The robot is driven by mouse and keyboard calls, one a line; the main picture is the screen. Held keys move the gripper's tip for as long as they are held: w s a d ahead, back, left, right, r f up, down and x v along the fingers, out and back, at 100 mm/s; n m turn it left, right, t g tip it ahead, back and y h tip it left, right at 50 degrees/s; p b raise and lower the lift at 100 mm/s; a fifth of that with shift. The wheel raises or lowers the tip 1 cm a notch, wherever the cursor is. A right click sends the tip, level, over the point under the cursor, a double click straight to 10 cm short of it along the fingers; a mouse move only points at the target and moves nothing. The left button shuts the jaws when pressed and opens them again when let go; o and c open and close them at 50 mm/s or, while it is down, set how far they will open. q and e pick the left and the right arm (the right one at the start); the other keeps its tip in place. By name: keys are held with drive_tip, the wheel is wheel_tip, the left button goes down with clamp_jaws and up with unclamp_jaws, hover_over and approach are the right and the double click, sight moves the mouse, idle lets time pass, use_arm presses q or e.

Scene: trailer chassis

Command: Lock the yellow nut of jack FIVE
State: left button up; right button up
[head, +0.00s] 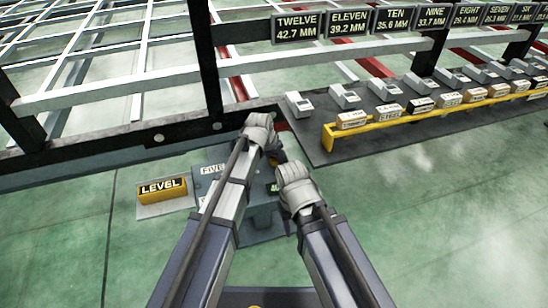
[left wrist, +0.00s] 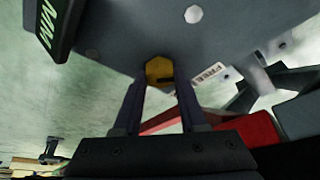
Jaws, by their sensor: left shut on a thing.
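A plate marked FIVE (head: 213,170) lies on the grey jack base left of my left gripper in the head view. My left gripper (head: 274,153) is low over that jack, and its wrist hides most of the fingers. In the left wrist view the yellow nut (left wrist: 158,68) sits between the fingertips of my left gripper (left wrist: 163,84), which is shut on it. A dark slot shows on the nut's side. My right gripper (head: 294,180) is just right of the left one; its fingers are hidden behind its wrist.
A yellow block marked LEVEL (head: 162,189) lies on a plate at left. A dark chassis rail (head: 130,148) runs behind the jack. A yellow rack (head: 400,119) with several labelled blocks stands on a grey mat at right. Millimetre displays (head: 297,26) hang above. Green floor at front right is clear.

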use_arm(q)
clamp_jaws()
drive_tip(key=m, duration=0.1)
drive_tip(key=m+h, duration=0.1)
drive_tip(key=m, duration=0.1)
drive_tip(key=shift+w+a+m+g, duration=0.15)
drive_tip(key=shift+m+g, duration=0.15)
drive_tip(key=shift+g, duration=0.1)
drive_tip(key=m+g+h, duration=0.1)
drive_tip(key=m, duration=0.2)
drive_tip(key=shift+w+m, duration=0.1)
drive_tip(key=shift+m, duration=0.2)
drive_tip(key=m+g, duration=0.1)
drive_tip(key=m, duration=0.3)
drive_tip(key=shift+w+g+h, duration=0.1)
drive_tip(key=shift+g+h, duration=0.2)
drive_tip(key=shift+g, duration=0.1)
drive_tip(key=shift+m+g, duration=0.6)
drive_tip(key=shift+m, duration=1.4)
drive_tip(key=o, duration=1.1)
unclamp_jaws()
